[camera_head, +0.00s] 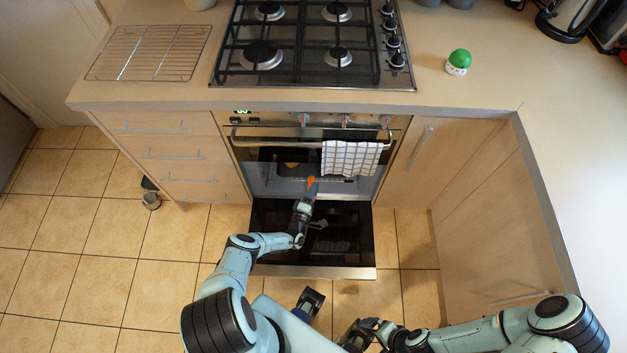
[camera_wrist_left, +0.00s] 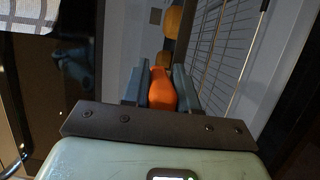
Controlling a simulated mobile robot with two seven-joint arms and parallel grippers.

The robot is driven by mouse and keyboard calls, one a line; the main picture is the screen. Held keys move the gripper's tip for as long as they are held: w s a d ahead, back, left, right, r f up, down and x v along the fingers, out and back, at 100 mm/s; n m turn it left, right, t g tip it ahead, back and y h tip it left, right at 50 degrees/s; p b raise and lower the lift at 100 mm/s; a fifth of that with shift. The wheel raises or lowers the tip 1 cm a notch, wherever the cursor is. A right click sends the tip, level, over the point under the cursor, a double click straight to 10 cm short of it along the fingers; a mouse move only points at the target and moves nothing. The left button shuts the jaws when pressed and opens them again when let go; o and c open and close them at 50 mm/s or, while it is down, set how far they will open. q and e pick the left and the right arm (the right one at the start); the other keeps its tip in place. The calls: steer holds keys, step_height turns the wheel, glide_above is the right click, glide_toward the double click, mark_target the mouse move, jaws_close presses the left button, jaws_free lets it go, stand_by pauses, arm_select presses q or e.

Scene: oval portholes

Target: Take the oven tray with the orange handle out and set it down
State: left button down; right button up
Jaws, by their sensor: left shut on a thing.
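The orange handle (camera_head: 311,183) shows at the mouth of the oven (camera_head: 260,180). My left gripper (camera_head: 309,188) reaches in over the lowered dark oven door (camera_head: 345,240) and is shut on this handle. In the left wrist view the orange handle (camera_wrist_left: 162,92) sits between the two fingers of my left gripper (camera_wrist_left: 160,88). The tray's body is mostly hidden, and I cannot make out its edges. Round orange-brown things (camera_wrist_left: 173,18) show beyond the handle. My right gripper (camera_head: 360,334) is low in the head view, away from the oven; its fingers are unclear.
A checked towel (camera_head: 350,158) hangs on the bar across the oven front. A wire rack (camera_head: 150,53) lies on the counter left of the hob (camera_head: 315,40). A green-topped timer (camera_head: 458,62) stands right of the hob. The counter farther right has free room.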

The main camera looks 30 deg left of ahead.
arm_select(q)
steer(key=shift+s+d+r, duration=0.1)
steer(key=shift+s+d, duration=0.25)
steer(key=shift+s, duration=0.25)
steer(key=shift+r, duration=0.1)
steer(key=shift+r+p, duration=0.55)
steer(key=shift+p, duration=0.15)
